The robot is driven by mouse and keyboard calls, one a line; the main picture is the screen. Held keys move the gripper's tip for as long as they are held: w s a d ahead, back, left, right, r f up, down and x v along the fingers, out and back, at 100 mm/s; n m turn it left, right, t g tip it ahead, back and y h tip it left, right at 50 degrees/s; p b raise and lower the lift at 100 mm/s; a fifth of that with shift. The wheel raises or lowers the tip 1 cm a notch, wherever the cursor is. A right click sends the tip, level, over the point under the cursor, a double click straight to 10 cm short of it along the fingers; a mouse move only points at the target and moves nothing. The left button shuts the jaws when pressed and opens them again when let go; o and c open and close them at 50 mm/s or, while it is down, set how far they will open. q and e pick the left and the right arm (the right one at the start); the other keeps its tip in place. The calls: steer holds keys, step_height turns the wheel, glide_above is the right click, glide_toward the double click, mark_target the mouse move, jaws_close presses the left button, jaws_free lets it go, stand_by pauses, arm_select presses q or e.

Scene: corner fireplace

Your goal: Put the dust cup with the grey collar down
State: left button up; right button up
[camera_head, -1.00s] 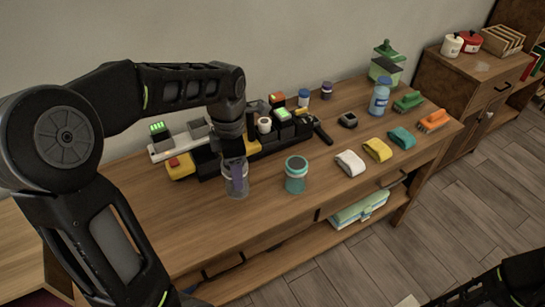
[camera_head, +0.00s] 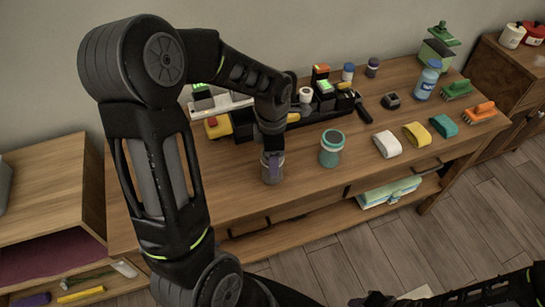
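A dark rack with several modules (camera_head: 320,110) and a yellow box (camera_head: 218,127) stand behind the cup. Folded cloths (camera_head: 416,135), brushes (camera_head: 482,112) and a blue bottle (camera_head: 427,80) are to the right. Bare bench top (camera_head: 220,185) lies left of the cup.

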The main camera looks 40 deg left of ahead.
arm_select(q)
steer(key=shift+f, duration=0.2)
steer(key=shift+f, duration=0.1)
steer(key=shift+f, duration=0.15)
steer(key=o, duration=1.4)
steer(key=shift+r, duration=0.2)
step_height(320, 180, up, 12)
steer(key=shift+r+b, duration=0.1)
steer(key=shift+b, duration=0.45)
